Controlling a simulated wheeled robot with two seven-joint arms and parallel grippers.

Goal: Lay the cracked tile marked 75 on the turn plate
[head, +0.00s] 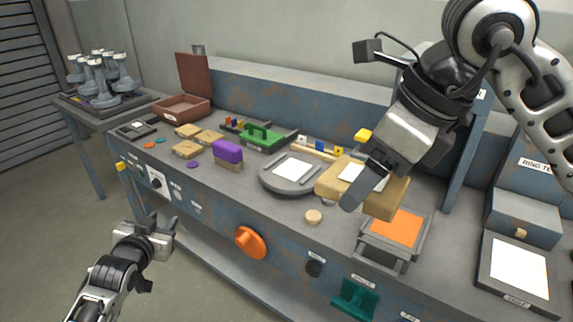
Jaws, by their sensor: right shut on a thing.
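My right gripper (372,180) is shut on a thick tan tile (333,181) with a pale patch on top. It holds the tile above the bench, just right of the turn plate. The finger hides the tile's middle, and I can read no number or crack on it. The turn plate (270,180) is a round grey disc with a white square on top, and no tile lies on it. My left gripper (150,236) is low at the left, in front of the bench and away from the tile; its finger gap is unclear.
Several tan tiles (186,149) lie at the bench's left. A purple-topped block (228,152) stands left of the turn plate, a green-handled tool (262,138) behind it. An orange-topped stand (397,229) is below the held tile, right.

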